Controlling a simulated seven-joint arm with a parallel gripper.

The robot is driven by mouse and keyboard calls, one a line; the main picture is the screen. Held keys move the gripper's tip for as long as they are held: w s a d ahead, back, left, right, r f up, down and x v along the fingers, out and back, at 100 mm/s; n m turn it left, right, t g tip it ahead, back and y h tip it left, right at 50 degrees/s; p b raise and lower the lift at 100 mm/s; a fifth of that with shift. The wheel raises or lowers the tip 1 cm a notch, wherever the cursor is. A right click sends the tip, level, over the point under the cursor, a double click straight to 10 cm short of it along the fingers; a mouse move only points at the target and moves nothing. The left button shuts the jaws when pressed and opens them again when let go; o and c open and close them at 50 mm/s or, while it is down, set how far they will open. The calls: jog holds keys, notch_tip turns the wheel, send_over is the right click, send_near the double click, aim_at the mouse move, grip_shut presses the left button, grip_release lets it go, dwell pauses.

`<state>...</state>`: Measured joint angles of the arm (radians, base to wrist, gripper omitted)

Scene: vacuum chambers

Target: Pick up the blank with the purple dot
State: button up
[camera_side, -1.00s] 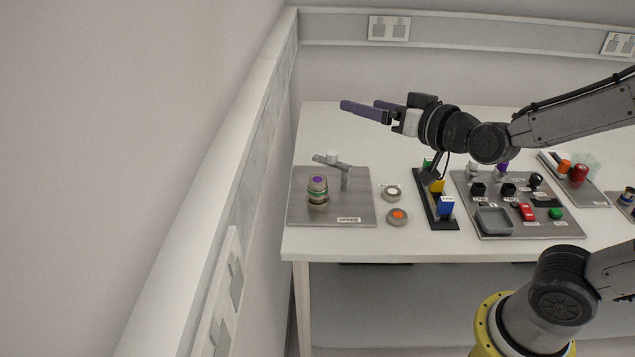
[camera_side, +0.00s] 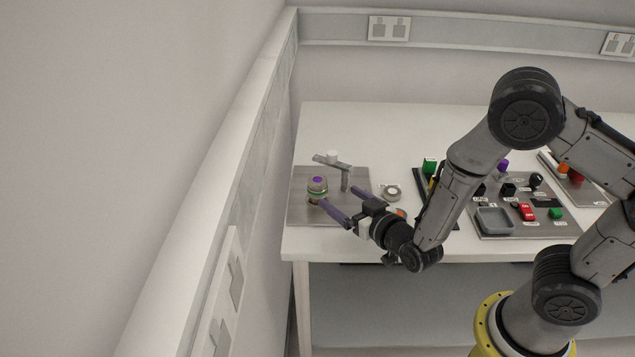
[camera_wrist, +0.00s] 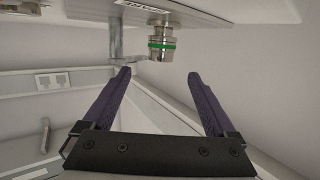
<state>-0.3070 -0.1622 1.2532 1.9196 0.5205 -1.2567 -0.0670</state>
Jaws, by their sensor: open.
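The blank with the purple dot (camera_side: 317,182) tops a short upright stack on a grey metal plate (camera_side: 299,213) at the table's left end. The stack has a green band below the top. In the wrist view, which looks upside down, the stack (camera_wrist: 162,46) hangs from the plate, and the dot does not show. My gripper (camera_side: 338,196) is open and empty, its two purple fingers pointing at the stack from the front right. In the wrist view the stack lies beyond the fingertips (camera_wrist: 158,75), roughly centred between them. No contact shows.
A post with a flat arm (camera_side: 332,161) and a white cylinder stands behind and right of the stack, near one finger. A white-dotted disc (camera_side: 391,192) and a partly hidden orange-dotted disc (camera_side: 401,212) lie right. A panel (camera_side: 545,225) holds buttons and a grey tray (camera_side: 494,221).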

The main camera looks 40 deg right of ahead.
aim_at(323, 185)
jog(key=x, duration=0.8)
jog(key=shift+w, duration=0.2)
jog(key=shift+r, duration=0.1)
grip_shut()
